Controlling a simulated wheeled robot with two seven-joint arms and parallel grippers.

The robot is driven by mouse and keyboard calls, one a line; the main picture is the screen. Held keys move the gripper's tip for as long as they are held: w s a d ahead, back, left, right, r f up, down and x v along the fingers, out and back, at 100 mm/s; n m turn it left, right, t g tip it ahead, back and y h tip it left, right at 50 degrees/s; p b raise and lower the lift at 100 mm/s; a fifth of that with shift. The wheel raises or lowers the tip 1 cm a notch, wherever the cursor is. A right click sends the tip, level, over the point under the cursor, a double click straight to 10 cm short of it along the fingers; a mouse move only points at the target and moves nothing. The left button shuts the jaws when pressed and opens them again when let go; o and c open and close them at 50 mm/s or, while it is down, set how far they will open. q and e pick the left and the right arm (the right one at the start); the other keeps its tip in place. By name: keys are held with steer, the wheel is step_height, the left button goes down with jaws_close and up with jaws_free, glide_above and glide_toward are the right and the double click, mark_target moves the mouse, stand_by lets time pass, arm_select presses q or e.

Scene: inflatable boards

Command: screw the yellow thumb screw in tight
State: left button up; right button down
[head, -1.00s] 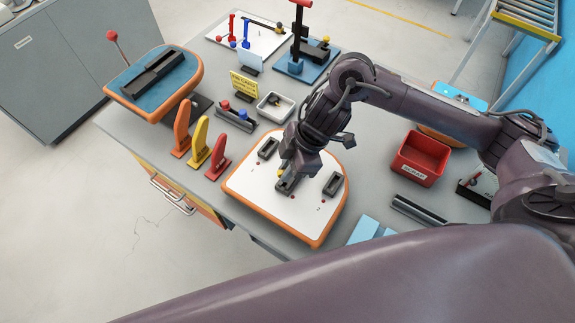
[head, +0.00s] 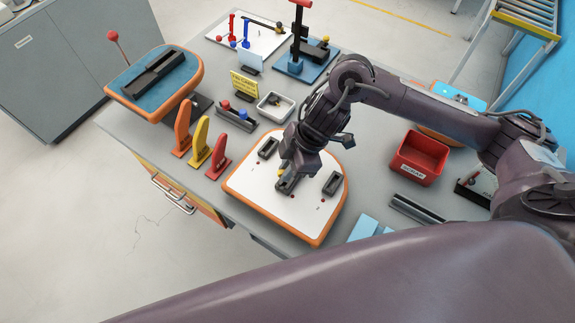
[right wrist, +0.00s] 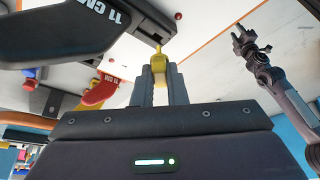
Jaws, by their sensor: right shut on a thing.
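The yellow thumb screw (right wrist: 158,52) is between the two dark fingertips of my right gripper (right wrist: 160,75) in the right wrist view. The gripper is shut on it. The screw's tip meets the end of a dark slotted piece, beside a dark part labelled 11 CM (right wrist: 72,28). In the head view my right gripper (head: 288,180) is low over the middle of the white board with an orange rim (head: 245,188); only a bit of yellow shows there. How deep the screw sits cannot be told. My left gripper is not clear in the head view; an arm tip (right wrist: 245,42) shows in the wrist view.
Dark boxes (head: 268,148) and (head: 333,184) flank the gripper on the board. Orange, yellow and red fins (head: 199,143) stand left of it. A red bin (head: 420,157) stands to the right, and a small grey tray (head: 275,106) behind.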

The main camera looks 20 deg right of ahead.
steer(key=shift+f+b, duration=0.8)
steer(key=shift+f, duration=0.75)
steer(key=c, duration=1.4)
jaws_free()
steer(key=shift+o, duration=0.2)
steer(key=v, duration=0.7)
steer(key=shift+r+b, duration=0.35)
steer(key=shift+r, duration=0.05)
steer(key=shift+d, duration=0.15)
